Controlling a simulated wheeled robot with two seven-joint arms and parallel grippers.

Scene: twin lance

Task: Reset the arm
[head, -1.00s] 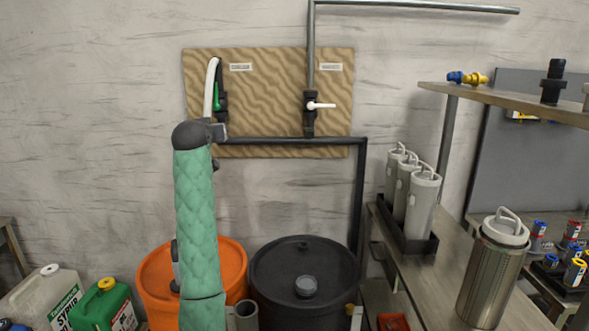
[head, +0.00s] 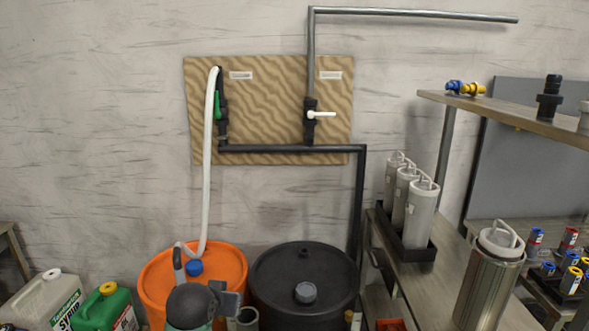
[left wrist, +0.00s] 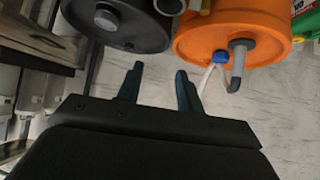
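My left gripper (left wrist: 158,84) shows in the left wrist view with its two dark fingers apart and nothing between them. A grey curved lance handle (head: 178,264) stands at the drum's top beside a blue cap (head: 194,268). Both also show in the left wrist view, apart from my fingers. My right gripper is in neither view.
A white hose (head: 207,160) runs from the green-handled valve (head: 218,105) down to the orange drum. A black drum (head: 300,280) stands right of it. A shelf (head: 455,275) with grey canisters and a steel flask is at the right. Jugs (head: 105,308) stand left.

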